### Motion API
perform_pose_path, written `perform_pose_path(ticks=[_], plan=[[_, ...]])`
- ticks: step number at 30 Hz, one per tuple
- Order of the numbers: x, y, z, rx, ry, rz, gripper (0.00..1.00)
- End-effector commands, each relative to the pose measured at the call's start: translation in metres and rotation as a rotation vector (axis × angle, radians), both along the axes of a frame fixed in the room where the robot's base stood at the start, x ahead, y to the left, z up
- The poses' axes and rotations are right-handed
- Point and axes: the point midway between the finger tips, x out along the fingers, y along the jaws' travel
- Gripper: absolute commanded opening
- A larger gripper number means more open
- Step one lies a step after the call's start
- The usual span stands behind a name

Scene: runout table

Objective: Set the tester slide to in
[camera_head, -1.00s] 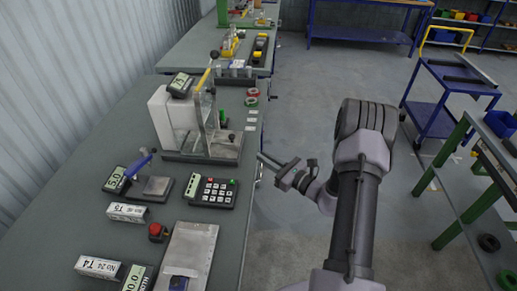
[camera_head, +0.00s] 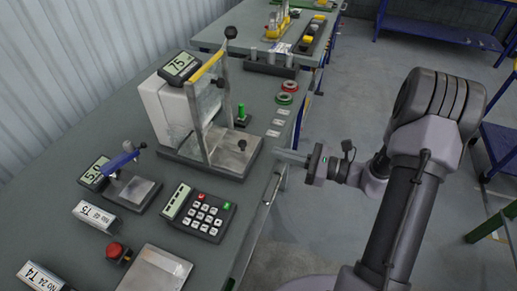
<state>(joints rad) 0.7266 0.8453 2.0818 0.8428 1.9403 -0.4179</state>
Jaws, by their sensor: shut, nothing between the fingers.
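A tester with a white body (camera_head: 163,108), a display reading 75 (camera_head: 180,66) and a yellow bar (camera_head: 206,68) stands on the runout table (camera_head: 60,165). Its clear-sided frame rises from a grey base plate (camera_head: 236,158). A dark knob (camera_head: 230,32) tops a rod at its back. I cannot tell which part is the slide or its setting. A smaller device with a blue lever (camera_head: 122,160) and a display stands nearer, at left. My gripper (camera_head: 283,156) is shut and empty. It is right of the base plate, near the table's right edge, pointing left.
A keypad box (camera_head: 200,211), a red button (camera_head: 115,251) and a metal plate (camera_head: 155,270) lie in front. Labels T5 (camera_head: 97,217) and T4 (camera_head: 40,276) stand at left. Red (camera_head: 290,87) and green (camera_head: 284,99) rings lie behind.

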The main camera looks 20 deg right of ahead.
Motion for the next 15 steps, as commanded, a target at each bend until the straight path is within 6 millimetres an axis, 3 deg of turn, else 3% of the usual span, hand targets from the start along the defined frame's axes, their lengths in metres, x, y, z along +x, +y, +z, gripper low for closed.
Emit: perform_pose_path(ticks=[6, 15], plan=[[0.026, 0.037, -0.003, -0.001, -0.001, 0.003, 0.0], [0.042, 0.058, 0.0, 0.001, 0.001, -0.001, 0.0]])
